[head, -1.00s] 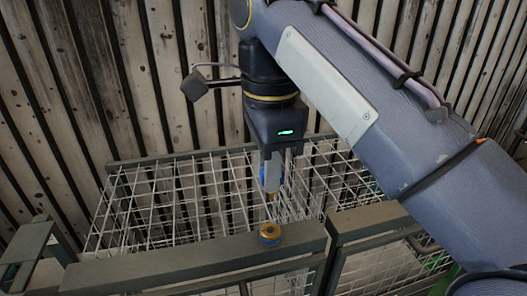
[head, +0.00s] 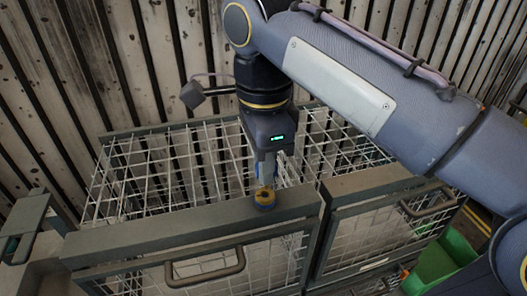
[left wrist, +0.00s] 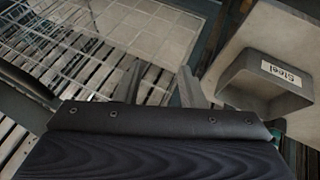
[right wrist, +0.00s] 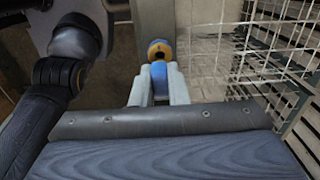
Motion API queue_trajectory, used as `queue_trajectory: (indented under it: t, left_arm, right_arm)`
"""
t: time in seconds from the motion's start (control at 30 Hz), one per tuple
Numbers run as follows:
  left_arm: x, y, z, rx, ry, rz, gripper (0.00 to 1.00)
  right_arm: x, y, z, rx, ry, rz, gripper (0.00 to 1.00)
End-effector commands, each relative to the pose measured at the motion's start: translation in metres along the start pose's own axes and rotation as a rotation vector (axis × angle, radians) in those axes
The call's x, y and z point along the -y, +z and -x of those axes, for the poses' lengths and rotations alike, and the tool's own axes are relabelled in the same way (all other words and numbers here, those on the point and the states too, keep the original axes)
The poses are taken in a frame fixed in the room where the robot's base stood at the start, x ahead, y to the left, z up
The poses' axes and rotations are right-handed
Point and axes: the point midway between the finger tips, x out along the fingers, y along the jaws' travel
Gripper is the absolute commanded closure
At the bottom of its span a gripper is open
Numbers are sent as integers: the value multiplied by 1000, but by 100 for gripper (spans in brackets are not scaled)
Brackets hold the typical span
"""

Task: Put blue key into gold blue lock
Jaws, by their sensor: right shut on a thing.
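The gold-and-blue lock (head: 265,199) is a small round ring on top of the cage's front rail. In the right wrist view the lock (right wrist: 159,48) shows a dark hole in its gold top. My right gripper (head: 267,180) points down just behind and above the lock. It is shut on the blue key (right wrist: 158,78), whose blue body shows between the fingers, close beside the lock in that view. The key's tip is hidden, so I cannot tell whether it touches the lock. My left gripper (left wrist: 158,88) is open and empty in the left wrist view.
A wire cage with a grey front rail (head: 190,228) and handles (head: 205,268) lies under my right arm. A slatted wall (head: 130,70) stands behind. A green bin (head: 445,262) is at lower right. A grey holder labelled Steel (left wrist: 268,82) is near my left gripper.

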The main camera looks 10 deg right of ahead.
Motion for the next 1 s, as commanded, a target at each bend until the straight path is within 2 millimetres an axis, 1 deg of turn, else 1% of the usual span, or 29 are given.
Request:
queue_trajectory:
  t: [0.33, 0.4, 0.6, 1.0]
  left_arm:
    - [0, 0, 0, 0, 0, 0, 64]
    - [1, 1, -3, 0, 0, 0, 64]
    - [2, 2, -5, 0, 0, 0, 64]
    - [2, 2, -5, 0, 0, 0, 64]
  right_arm:
    - [0, 0, -20, 0, 0, 0, 100]
    - [0, 0, -24, 1, -1, -1, 100]
    - [0, 0, -27, 0, -1, -1, 100]
    - [0, 0, -28, 0, -1, 0, 100]
